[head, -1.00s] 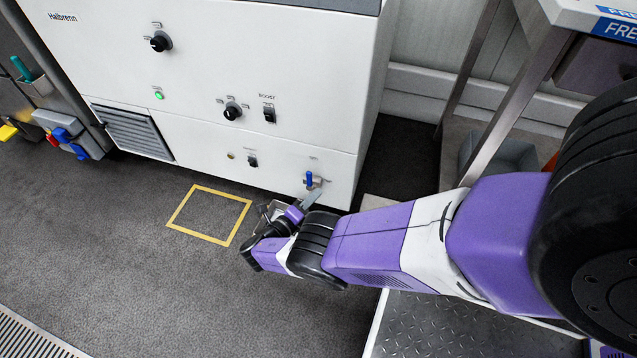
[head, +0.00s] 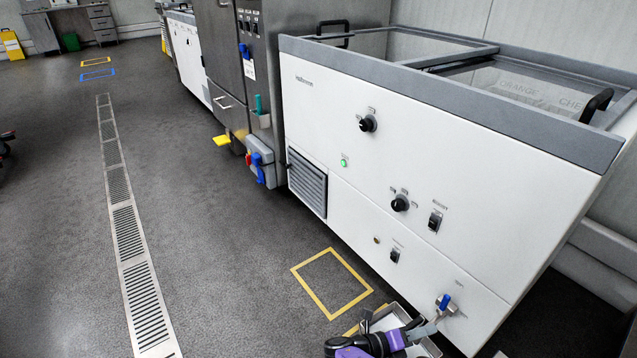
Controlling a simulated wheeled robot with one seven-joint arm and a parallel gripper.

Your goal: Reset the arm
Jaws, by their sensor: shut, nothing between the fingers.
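My gripper (head: 424,329) is at the bottom edge of the head view, at the end of my purple and black wrist. Its grey fingers are shut with nothing between them. They point up and right, close to the drain valve with a blue handle (head: 444,301) low on the white chest freezer (head: 420,180). I cannot tell whether they touch the valve. Most of my arm is out of the frame.
A metal tray (head: 430,348) lies on the floor, partly hidden by my wrist. A yellow square (head: 295,270) marks the floor to its left. A steel cabinet (head: 260,70) stands beyond the freezer. Open floor and a drain grating (head: 139,275) lie left.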

